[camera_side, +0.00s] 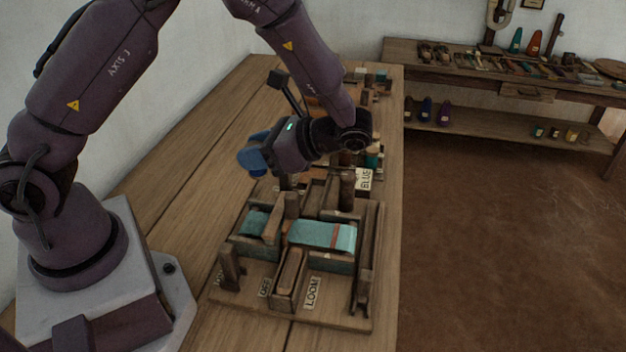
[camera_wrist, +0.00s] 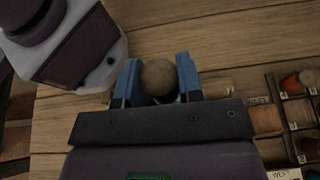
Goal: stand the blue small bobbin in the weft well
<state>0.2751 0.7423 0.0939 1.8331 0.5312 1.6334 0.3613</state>
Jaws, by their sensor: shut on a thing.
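My gripper (camera_side: 253,160) is held above the wooden table, behind the small loom, with its blue fingers toward the left. In the wrist view the two blue fingers (camera_wrist: 159,80) are shut on a round, brown-ended thing (camera_wrist: 159,73). Its sides are hidden, so I cannot tell whether it is the blue small bobbin. A label reading WEFT (camera_wrist: 283,174) shows at the lower right of the wrist view; the well itself cannot be made out. A label reading BLUE (camera_side: 365,180) stands just right of my gripper in the side view.
The loom (camera_side: 377,250), with teal cloth (camera_side: 322,235) and upright wooden posts, stands in front of my gripper. A compartmented wooden rack (camera_wrist: 287,112) with bobbins is at the right of the wrist view. The table's left part is bare. A cluttered bench (camera_side: 440,68) stands behind.

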